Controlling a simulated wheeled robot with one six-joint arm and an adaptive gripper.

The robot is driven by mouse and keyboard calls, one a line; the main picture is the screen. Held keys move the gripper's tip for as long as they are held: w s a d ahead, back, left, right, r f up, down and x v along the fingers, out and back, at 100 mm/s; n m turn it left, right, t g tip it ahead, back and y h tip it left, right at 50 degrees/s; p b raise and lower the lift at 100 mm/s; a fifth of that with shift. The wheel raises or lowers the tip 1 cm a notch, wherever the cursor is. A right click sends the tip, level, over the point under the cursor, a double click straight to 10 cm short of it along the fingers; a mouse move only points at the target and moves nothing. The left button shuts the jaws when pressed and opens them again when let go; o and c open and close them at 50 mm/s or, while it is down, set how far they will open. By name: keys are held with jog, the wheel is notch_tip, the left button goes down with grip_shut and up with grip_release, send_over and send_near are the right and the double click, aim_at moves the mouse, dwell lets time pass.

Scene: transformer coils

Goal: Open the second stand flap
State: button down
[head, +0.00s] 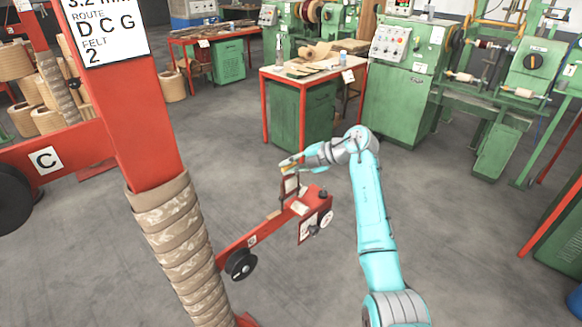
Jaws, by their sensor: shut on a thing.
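A red stand (262,234) with a low beam and dark wheels reaches from the wrapped post to the middle of the floor. At its end is a small upright flap (290,186) with a dark frame and a pale face. My gripper (288,164) comes in from the right and is shut on the top edge of the flap. The flap looks roughly upright; its hinge is too small to make out. The fingertips partly cover its upper edge.
A red post (120,90) wrapped in tan felt below stands close on the left, with a label above. A red-legged workbench (310,72) stands behind my gripper. Green machines (405,85) line the back right. Grey floor (450,230) to the right is clear.

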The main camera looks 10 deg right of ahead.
jog(key=shift+a+f, duration=0.2)
jog(key=shift+f, duration=0.3)
jog(key=c, duration=1.3)
grip_release()
jog(key=shift+o, duration=0.6)
jog(key=shift+r, duration=0.1)
jog(key=shift+w+r, duration=0.1)
jog(key=v, duration=1.2)
jog(key=shift+w, duration=0.1)
